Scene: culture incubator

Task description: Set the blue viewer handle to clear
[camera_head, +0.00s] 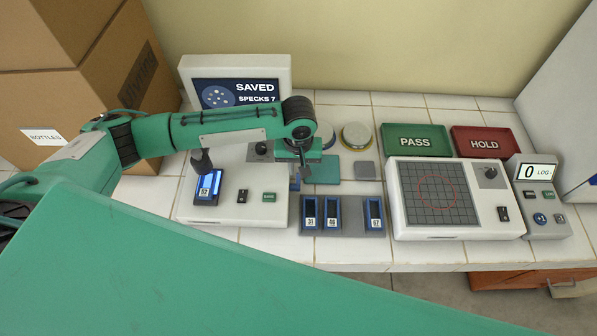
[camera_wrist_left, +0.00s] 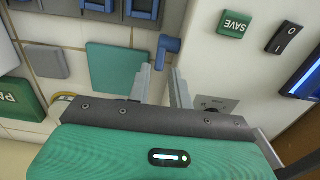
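The viewer is a white unit (camera_head: 262,212) with a raised screen (camera_head: 238,92) reading "SAVED, SPECKS 7". A small blue handle (camera_head: 295,184) is on its right side, partly hidden behind my left gripper. In the left wrist view the blue handle (camera_wrist_left: 168,46) is an L-shaped piece just beyond the fingertips. My left gripper (camera_head: 305,174) is above the viewer's right edge; in the wrist view its fingers (camera_wrist_left: 162,74) are apart with nothing between them. I cannot read any clear marking by the handle. My right gripper is not in view.
A lit blue cassette (camera_head: 208,187) sits on the viewer. A grey rack (camera_head: 350,222) with several blue cassettes stands to its right, beside a teal pad (camera_head: 321,170). A gridded unit (camera_head: 405,218), a PASS tray (camera_head: 418,140) and a HOLD tray (camera_head: 487,141) are farther right. Boxes (camera_head: 75,85) stand left.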

